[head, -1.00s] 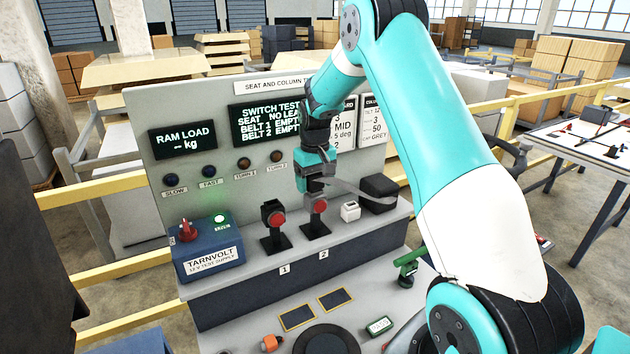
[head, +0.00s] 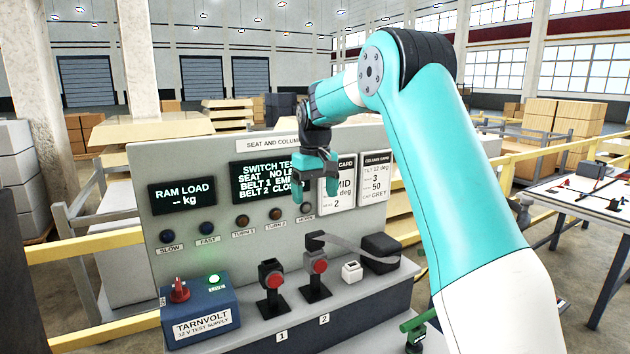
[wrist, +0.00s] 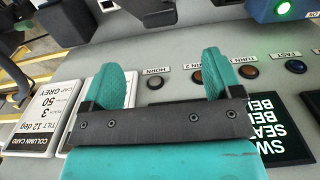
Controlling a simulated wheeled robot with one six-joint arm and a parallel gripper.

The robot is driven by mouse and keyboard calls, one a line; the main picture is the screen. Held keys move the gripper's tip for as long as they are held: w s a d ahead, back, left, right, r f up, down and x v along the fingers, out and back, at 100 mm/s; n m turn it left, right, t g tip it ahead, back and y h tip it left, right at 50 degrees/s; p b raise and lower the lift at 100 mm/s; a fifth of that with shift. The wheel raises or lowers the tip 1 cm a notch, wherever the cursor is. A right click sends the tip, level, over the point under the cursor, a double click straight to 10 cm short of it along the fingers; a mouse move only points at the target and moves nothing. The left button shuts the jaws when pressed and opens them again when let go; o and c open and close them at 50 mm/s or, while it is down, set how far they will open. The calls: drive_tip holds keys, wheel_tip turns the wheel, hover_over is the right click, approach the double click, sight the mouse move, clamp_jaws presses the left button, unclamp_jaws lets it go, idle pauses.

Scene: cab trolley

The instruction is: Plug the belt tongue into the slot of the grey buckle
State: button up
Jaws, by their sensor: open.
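Two dark buckle stands with red buttons stand on the bench ledge in the head view, buckle 1 (head: 271,283) on the left and buckle 2 (head: 317,268) on the right. How deep the tongue sits is hidden. My gripper (head: 318,192) is open and empty above buckle 2; its teal fingers also show in the wrist view (wrist: 162,72).
The panel screen (head: 262,180) shows "BELT 1 EM…" and "BELT 2 CLO…", partly covered by my gripper. A small white block (head: 352,271) stands between buckle 2 and the reel box. A blue supply box (head: 200,313) is at the left. Cards (head: 376,182) hang behind my gripper.

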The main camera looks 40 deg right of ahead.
drive_tip(key=shift+r, duration=2.35)
drive_tip(key=shift+o, duration=0.2)
drive_tip(key=shift+o, duration=1.2)
wheel_tip(320, 180, up, 9)
drive_tip(key=p, duration=0.9)
